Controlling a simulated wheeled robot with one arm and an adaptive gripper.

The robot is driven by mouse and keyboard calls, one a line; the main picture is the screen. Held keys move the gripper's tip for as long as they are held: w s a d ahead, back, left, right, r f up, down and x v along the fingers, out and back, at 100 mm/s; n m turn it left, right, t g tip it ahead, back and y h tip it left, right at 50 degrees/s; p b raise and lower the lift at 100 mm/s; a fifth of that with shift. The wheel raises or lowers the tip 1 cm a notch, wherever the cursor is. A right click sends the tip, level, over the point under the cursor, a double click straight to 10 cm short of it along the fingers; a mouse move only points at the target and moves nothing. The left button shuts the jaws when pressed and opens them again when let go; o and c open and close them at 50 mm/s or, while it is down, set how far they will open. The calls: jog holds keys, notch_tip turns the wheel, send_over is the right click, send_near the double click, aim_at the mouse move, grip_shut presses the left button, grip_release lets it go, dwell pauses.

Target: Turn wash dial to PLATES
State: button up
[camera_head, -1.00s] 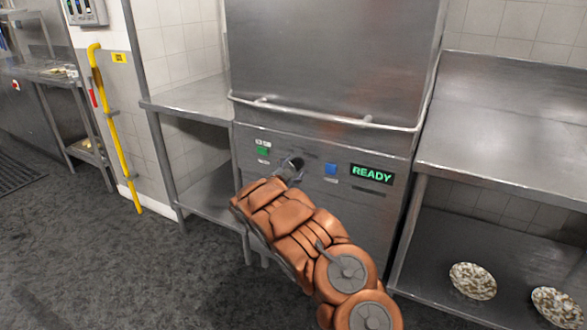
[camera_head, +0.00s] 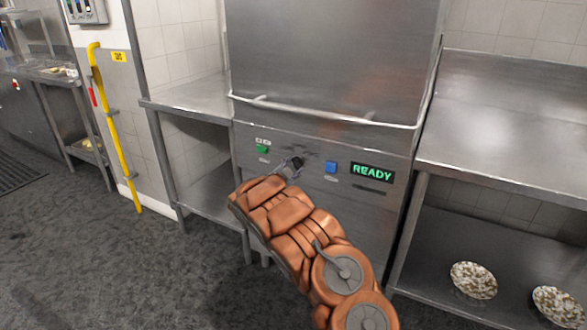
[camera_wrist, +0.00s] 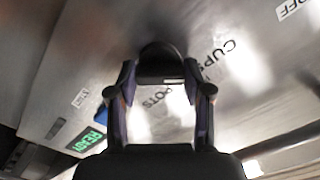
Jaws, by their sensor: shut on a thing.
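The wash dial (camera_wrist: 162,58) is a dark round knob on the front panel of the steel dishwasher (camera_head: 320,65). In the wrist view it sits between the two fingertips of my gripper (camera_wrist: 160,76), which are closed on its sides. In the head view my gripper (camera_head: 291,170) is at the panel and covers most of the dial. The printed words CUPS (camera_wrist: 223,55) and POTS (camera_wrist: 154,98) show around the dial, with OFF (camera_wrist: 298,8) farther out. I cannot see the word PLATES, and the dial's pointing direction is unclear.
A green button (camera_head: 262,149) is left of the dial. A blue button (camera_head: 331,167) and the green READY display (camera_head: 373,173) are to its right. Steel counters flank the machine; patterned plates (camera_head: 473,280) lie on the right lower shelf. A handle bar (camera_head: 320,114) crosses above.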

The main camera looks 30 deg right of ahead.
jog(key=shift+f, duration=0.15)
jog(key=m+b, duration=0.2)
jog(key=b, duration=0.1)
jog(key=m+b, duration=0.1)
jog(key=b, duration=0.2)
jog(key=m+b, duration=0.2)
jog(key=b, duration=0.1)
jog(key=shift+f+m, duration=0.3)
jog(key=m+b, duration=0.1)
jog(key=b, duration=0.1)
jog(key=m+b, duration=0.2)
jog(key=shift+r+m+b, duration=0.3)
jog(key=shift+r, duration=0.05)
jog(key=shift+d, duration=0.1)
jog(key=o, duration=1.2)
jog(key=shift+c, duration=0.2)
jog(key=shift+r, duration=0.1)
jog(key=v, duration=1.2)
